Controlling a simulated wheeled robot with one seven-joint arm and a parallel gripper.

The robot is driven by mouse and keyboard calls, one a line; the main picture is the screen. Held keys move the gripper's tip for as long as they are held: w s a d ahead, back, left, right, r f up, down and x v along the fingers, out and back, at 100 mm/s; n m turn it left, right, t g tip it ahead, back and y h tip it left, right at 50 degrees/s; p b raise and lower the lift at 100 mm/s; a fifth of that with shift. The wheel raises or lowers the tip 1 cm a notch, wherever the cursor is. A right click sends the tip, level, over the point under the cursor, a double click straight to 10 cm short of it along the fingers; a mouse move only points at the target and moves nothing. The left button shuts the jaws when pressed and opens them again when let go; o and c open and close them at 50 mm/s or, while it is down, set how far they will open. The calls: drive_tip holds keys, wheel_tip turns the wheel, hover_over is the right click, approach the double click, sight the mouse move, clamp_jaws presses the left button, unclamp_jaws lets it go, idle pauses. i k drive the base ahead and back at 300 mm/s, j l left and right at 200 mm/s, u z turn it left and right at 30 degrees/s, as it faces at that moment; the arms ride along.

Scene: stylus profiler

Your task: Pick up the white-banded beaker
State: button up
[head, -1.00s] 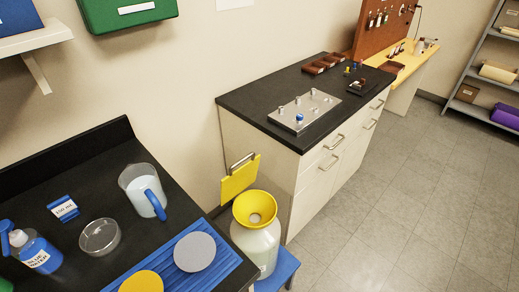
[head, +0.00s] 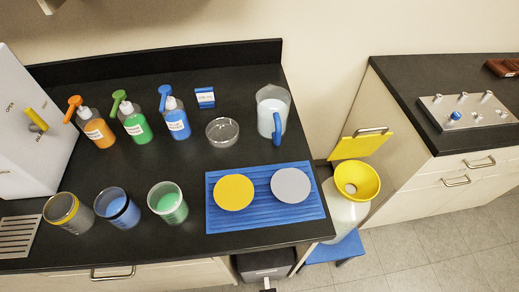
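Three beakers stand upright in a row near the front edge of the black bench. The right one (head: 167,202) has a pale, whitish rim band and green contents; it looks like the white-banded beaker. The middle one (head: 117,207) has a dark band and blue contents. The left one (head: 68,212) has a yellow band and greyish contents. All three stand apart from each other. I cannot make out my gripper in this view.
Orange, green and blue wash bottles (head: 135,125) stand behind the beakers. A glass dish (head: 222,132) and a jug with a blue handle (head: 272,110) are at the back right. A ribbed blue mat (head: 312,208) bears yellow and grey discs. A white machine (head: 22,135) stands left.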

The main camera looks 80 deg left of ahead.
sight(165, 199)
drive_tip(key=u, duration=1)
drive_tip(key=k+u, duration=0.7)
drive_tip(key=u, duration=0.15)
drive_tip(key=i+l, duration=0.1)
drive_tip(key=l, duration=0.3)
drive_tip(key=i+l, duration=0.1)
drive_tip(key=l, duration=0.35)
drive_tip(key=i+l, duration=0.1)
drive_tip(key=l, duration=0.7)
drive_tip(key=i+l, duration=0.15)
drive_tip(key=l, duration=0.3)
